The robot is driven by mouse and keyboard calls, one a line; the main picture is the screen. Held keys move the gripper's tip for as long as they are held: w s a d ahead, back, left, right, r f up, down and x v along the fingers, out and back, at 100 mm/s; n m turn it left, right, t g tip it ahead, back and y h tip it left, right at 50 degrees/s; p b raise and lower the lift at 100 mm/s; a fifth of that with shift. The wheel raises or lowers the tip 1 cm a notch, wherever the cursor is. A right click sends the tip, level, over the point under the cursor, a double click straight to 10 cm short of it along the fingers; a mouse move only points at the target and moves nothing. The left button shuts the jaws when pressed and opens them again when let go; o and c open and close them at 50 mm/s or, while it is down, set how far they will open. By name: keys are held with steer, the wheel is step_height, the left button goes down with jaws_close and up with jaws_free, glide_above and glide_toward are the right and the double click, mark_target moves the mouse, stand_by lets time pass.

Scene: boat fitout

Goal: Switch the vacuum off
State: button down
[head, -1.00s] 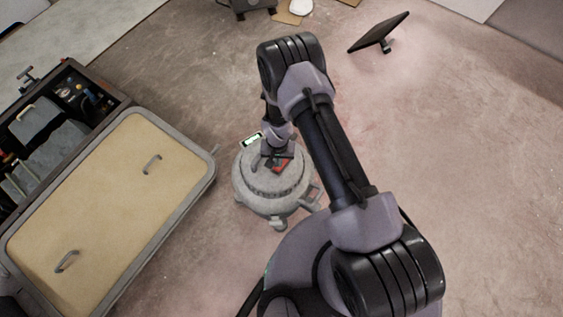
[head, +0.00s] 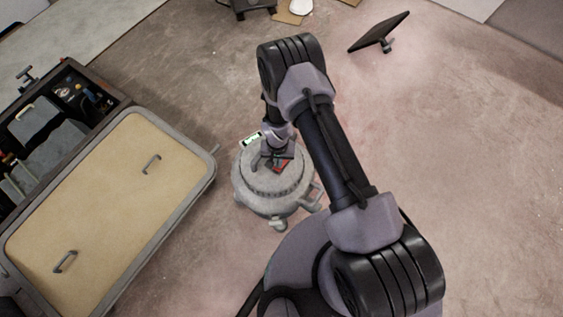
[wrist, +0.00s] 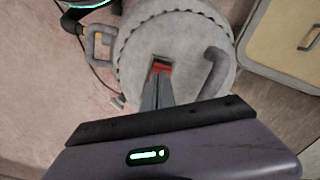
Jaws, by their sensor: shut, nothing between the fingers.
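The vacuum (head: 272,196) is a round grey canister standing on the floor in front of my base. It also shows in the wrist view (wrist: 135,50), with a handle on its lid. A red switch (wrist: 161,67) sits on top of the lid, and its red also shows in the head view (head: 282,167). My gripper (wrist: 159,78) is shut and empty, pointing down at the lid. Its fingertips are at the near edge of the red switch and partly cover it. Whether they touch it, and which way the switch is set, I cannot tell.
A tan lidded case (head: 120,200) with handles lies left of the vacuum, beside an open tool box (head: 60,110). A dark flat panel on a stand (head: 380,32) is at the back right. The floor on the right is clear.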

steer(key=shift+f+b, duration=0.6)
steer(key=shift+f, duration=0.1)
step_height(320, 180, up, 7)
steer(key=p, duration=0.4)
steer(key=shift+r+p, duration=0.1)
steer(key=shift+p, duration=0.25)
